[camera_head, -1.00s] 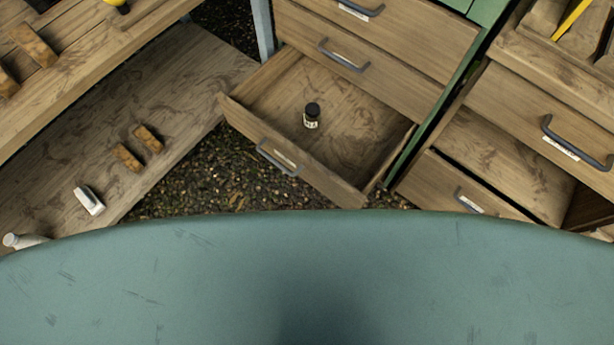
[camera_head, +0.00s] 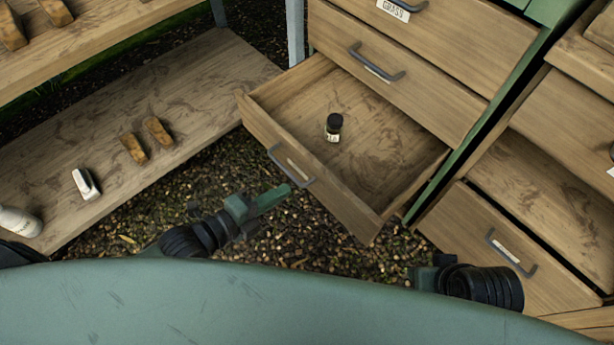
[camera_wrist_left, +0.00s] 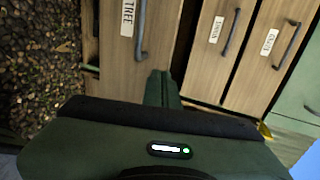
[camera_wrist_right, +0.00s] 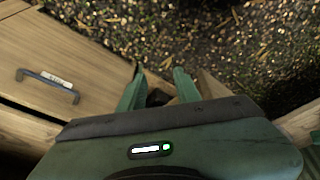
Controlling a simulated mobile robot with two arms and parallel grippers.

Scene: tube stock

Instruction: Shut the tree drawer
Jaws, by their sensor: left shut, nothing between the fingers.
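The tree drawer (camera_head: 320,190) is pulled out from the cabinet, and its wooden floor shows. A small dark-capped bottle (camera_head: 333,128) stands upright in it. Its front carries a grey handle (camera_head: 291,166), and its TREE label (camera_wrist_left: 129,17) is readable in the left wrist view. My left gripper (camera_head: 287,190) is shut and empty, its fingertips close to the drawer front near the handle; whether they touch cannot be told. My right gripper (camera_wrist_right: 157,76) has its fingers apart and empty, over the ground beside another drawer; its fingers are mostly hidden in the head view.
Closed drawers (camera_head: 425,85) sit above the open one, one labelled GRASS. A second cabinet at right has a lower drawer (camera_head: 500,245) with a handle. A low shelf (camera_head: 120,105) at left bears brown blocks, a white item and a white bottle. Gravel (camera_head: 300,235) lies below.

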